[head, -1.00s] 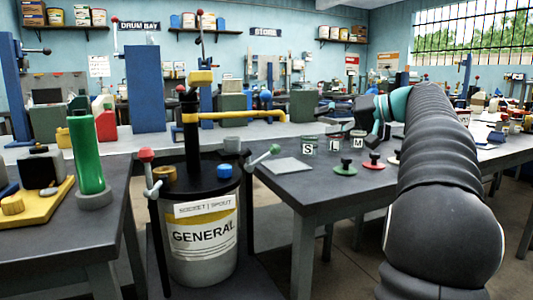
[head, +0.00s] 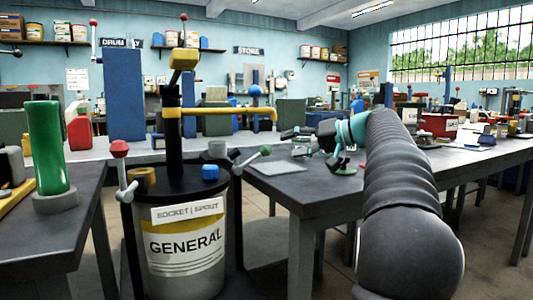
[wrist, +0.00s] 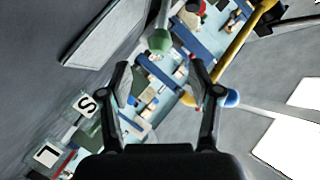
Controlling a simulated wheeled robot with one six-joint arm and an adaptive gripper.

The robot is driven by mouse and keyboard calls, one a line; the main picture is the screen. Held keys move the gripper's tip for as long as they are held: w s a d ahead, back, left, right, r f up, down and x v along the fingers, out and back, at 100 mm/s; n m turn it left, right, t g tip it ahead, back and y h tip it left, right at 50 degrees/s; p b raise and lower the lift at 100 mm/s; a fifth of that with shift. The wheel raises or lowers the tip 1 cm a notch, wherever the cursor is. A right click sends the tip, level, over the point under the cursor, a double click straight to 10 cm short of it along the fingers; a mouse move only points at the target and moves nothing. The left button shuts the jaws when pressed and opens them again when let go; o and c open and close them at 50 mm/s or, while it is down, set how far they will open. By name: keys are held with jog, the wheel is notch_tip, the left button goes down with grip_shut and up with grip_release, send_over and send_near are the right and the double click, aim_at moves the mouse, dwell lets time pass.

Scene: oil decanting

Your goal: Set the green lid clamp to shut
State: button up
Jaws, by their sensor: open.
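The green lid clamp is a pale rod ending in a green ball (head: 266,150), at the right rim of the drum lid. The rod slants up and outward to the right. In the wrist view the green ball (wrist: 160,41) shows just beyond my fingertips, with its rod running up out of the frame. My gripper (head: 335,145) is to the right of the clamp, apart from it, above the bench. In the wrist view my gripper (wrist: 163,75) has its fingers spread with nothing between them. The drum (head: 185,250) is labelled GENERAL.
A red-ball clamp (head: 119,150) stands at the lid's left rim. A pump with a yellow spout (head: 235,112) rises from the lid beside a blue cap (head: 210,172). A grey plate (head: 275,167) lies on the right bench (head: 300,190). Labelled jars (wrist: 85,105) show in the wrist view.

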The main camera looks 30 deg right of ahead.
aim_at(266, 149)
jog(key=x, duration=0.8)
jog(key=shift+w+a+f, duration=0.15)
jog(key=shift+w+a, duration=0.1)
jog(key=shift+w, duration=0.05)
grip_shut()
